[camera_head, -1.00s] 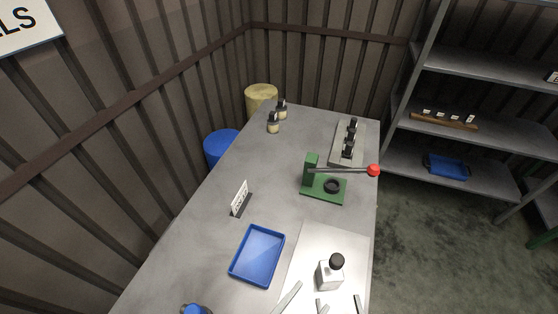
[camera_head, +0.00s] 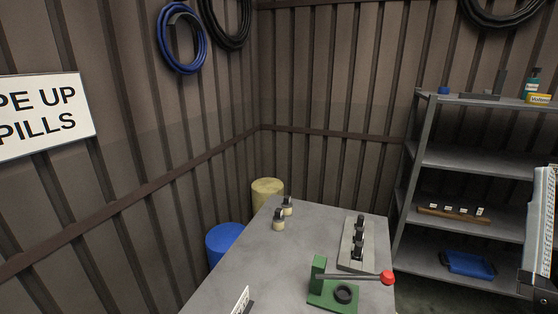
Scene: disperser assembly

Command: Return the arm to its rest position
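Neither gripper shows in the head view now. A pale, dotted part with a dark lower end (camera_head: 541,245) stands at the right edge; it may be one of my own arm links, but I cannot tell. On the grey table (camera_head: 262,258) is a green press (camera_head: 322,290) with a lever ending in a red knob (camera_head: 387,277). A grey rack (camera_head: 346,258) holding several black-topped pieces is behind it. Two small bottles with dark caps, the nearer one (camera_head: 279,224) and the farther one (camera_head: 287,208), stand at the far left corner.
A blue drum (camera_head: 224,242) and a yellow drum (camera_head: 267,190) stand left of the table. A metal shelf (camera_head: 470,163) at the right holds a blue tray (camera_head: 468,263) and a wooden strip with several labels (camera_head: 453,214). A sign (camera_head: 40,115) and hoses hang on the walls.

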